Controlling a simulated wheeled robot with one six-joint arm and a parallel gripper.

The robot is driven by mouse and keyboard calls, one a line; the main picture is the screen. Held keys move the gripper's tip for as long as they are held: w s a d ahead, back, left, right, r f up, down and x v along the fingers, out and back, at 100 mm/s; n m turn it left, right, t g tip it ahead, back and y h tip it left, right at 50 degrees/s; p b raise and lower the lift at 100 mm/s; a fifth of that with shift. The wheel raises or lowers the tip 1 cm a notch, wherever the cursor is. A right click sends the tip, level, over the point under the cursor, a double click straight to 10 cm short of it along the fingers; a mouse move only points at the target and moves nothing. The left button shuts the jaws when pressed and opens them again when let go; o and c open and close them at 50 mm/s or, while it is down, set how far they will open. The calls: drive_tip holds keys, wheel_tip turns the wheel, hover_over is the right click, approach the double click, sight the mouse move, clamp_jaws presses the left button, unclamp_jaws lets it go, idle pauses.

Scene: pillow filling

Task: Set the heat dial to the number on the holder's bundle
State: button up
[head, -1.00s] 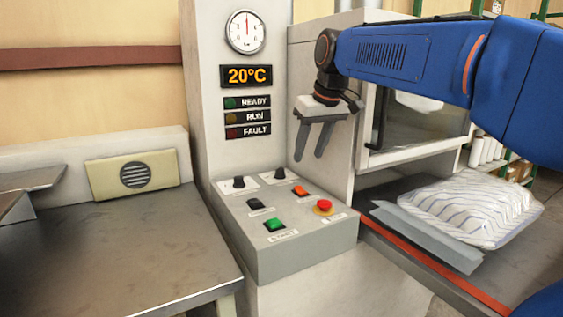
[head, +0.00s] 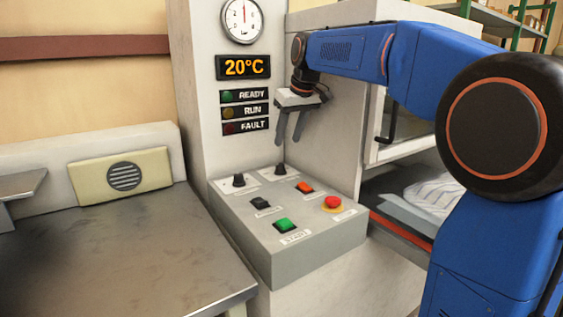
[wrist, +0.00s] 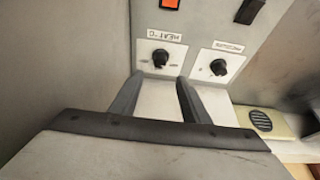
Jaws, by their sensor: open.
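The heat dial (head: 280,169) is a small black knob on a white plate, the right one of two on the grey control panel (head: 315,252). In the wrist view the heat dial (wrist: 160,58) shows with its label upside down. Its set number is too small to read. My gripper (head: 287,142) is open and empty, fingers down, above and just behind the heat dial. In the wrist view my gripper (wrist: 160,80) has its fingertips just short of that knob, apart from it. The display (head: 243,67) reads 20°C. No holder's bundle with a number is recognisable.
A second knob (head: 238,181) sits left of the heat dial. The panel also has a black switch (head: 260,204), orange button (head: 304,188), green button (head: 286,226) and red stop button (head: 333,203). A striped pillow (head: 438,193) lies at right.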

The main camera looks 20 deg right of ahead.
sight(280, 164)
drive_tip(key=x, duration=1)
drive_tip(key=shift+w+f, duration=0.15)
drive_tip(key=shift+f, duration=0.1)
drive_tip(key=c, duration=1)
